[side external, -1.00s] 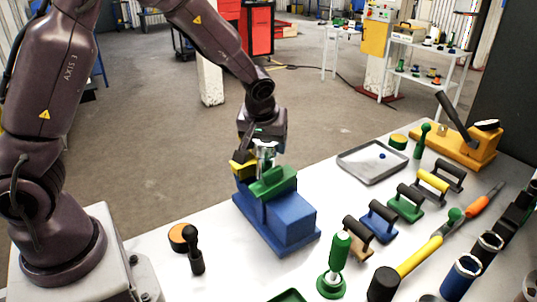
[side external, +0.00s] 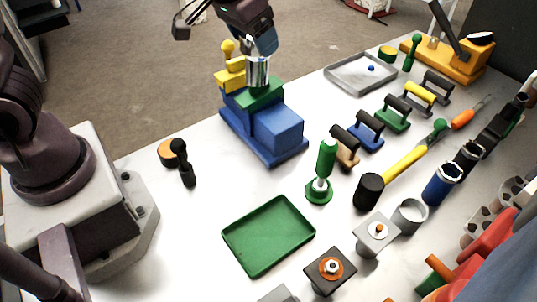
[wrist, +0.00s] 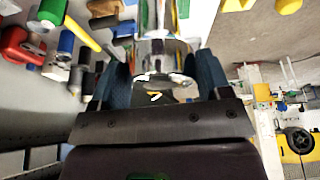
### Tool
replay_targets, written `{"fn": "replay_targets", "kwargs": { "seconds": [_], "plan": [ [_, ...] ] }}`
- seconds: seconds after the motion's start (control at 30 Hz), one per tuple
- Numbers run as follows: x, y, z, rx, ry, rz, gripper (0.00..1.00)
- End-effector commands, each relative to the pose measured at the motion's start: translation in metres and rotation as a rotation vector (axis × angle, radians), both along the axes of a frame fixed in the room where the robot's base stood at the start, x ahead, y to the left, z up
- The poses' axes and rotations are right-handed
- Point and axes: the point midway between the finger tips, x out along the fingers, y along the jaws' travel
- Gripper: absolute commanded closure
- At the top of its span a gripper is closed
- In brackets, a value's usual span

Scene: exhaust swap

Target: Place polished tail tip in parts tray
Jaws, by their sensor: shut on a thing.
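The polished tail tip (side external: 258,72) is a shiny silver cylinder standing upright at the green block (side external: 262,93) of a blue fixture (side external: 280,132). I cannot tell whether it touches the block. My gripper (side external: 262,45) is shut on its upper part. In the wrist view the tip (wrist: 160,58) sits between the two dark blue fingers of my gripper (wrist: 162,76). An empty green tray (side external: 268,235) lies on the front of the table. A grey tray (side external: 338,82) lies at the back with a small blue ball in it. Neither tray bears a label.
A yellow clamp with a knob (side external: 229,49) stands left of the tip. Several coloured handles (side external: 392,118) line the right side. A black-and-orange part (side external: 178,158) lies left. White table is clear left of the green tray.

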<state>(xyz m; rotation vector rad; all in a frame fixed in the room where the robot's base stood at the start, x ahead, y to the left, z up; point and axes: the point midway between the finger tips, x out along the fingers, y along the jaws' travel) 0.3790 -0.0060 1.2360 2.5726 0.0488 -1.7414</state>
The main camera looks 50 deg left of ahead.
Motion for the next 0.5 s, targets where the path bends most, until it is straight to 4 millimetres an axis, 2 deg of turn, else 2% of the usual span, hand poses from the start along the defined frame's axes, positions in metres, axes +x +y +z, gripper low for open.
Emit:
{"fn": "replay_targets", "kwargs": {
  "seconds": [0.1,0.37,0.5],
  "plan": [
    [-0.012,-0.030,-0.019,0.007,-0.008,-0.189,0.71],
    [-0.038,-0.087,-0.064,0.010,-0.008,-0.457,0.71],
    [-0.063,-0.130,-0.083,-0.007,-0.015,-0.638,0.71]
  ]
}}
